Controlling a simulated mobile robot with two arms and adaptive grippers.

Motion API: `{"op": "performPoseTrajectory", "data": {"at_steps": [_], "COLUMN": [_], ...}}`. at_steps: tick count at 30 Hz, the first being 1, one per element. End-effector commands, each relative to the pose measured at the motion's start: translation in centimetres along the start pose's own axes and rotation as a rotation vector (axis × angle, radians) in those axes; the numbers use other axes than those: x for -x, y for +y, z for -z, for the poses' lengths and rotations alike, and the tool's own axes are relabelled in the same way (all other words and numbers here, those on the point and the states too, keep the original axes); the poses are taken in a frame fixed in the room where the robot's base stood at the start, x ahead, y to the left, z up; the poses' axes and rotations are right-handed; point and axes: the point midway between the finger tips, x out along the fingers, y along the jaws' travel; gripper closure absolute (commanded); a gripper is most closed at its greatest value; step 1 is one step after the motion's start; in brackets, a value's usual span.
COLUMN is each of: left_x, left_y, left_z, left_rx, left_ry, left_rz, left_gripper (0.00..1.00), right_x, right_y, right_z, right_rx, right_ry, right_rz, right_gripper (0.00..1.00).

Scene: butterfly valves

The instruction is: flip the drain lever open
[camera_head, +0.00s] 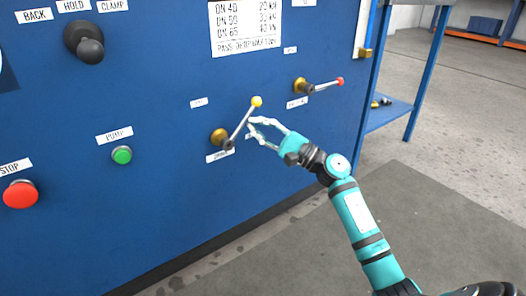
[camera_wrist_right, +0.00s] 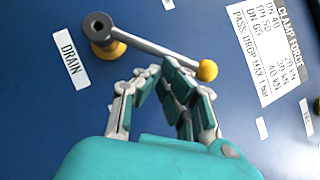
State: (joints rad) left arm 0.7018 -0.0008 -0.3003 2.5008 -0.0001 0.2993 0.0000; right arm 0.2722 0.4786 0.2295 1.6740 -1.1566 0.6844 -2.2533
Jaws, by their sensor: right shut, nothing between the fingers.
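The drain lever (camera_head: 240,123) is a grey rod on a brass pivot, with a yellow ball at its end. It slants up and to the right on the blue panel, above a small label. In the wrist view the lever (camera_wrist_right: 155,45) runs from its pivot to the yellow ball at right, beside the label DRAIN (camera_wrist_right: 70,60). My right gripper (camera_head: 252,126) is shut and empty, just right of the rod and below the ball. In the wrist view its fingertips (camera_wrist_right: 160,72) lie close to the rod; I cannot tell whether they touch. My left gripper is out of view.
A second lever with a red ball (camera_head: 322,84) sits up and right on the panel (camera_head: 180,190). A green pump button (camera_head: 122,155), a red stop button (camera_head: 20,194) and a black selector knob (camera_head: 85,43) are at left. Open floor lies right of the panel.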

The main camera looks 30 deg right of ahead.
Motion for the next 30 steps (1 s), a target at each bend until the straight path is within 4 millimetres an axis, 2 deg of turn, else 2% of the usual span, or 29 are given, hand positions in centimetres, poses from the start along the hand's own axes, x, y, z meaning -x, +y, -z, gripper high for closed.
{"op": "performPoseTrajectory", "data": {"at_steps": [15,30], "left_x": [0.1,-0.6], "left_y": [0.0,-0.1], "left_z": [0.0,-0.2], "left_rx": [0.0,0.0], "left_ry": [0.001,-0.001], "left_rz": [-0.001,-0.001], "left_gripper": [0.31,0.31], "right_x": [-2.2,-3.2], "right_y": [-1.0,-0.7], "right_z": [-3.3,-4.8], "right_rx": [0.393,0.576], "right_ry": [-0.001,0.0], "right_rz": [-0.263,-0.386], "right_gripper": [1.0,1.0]}}
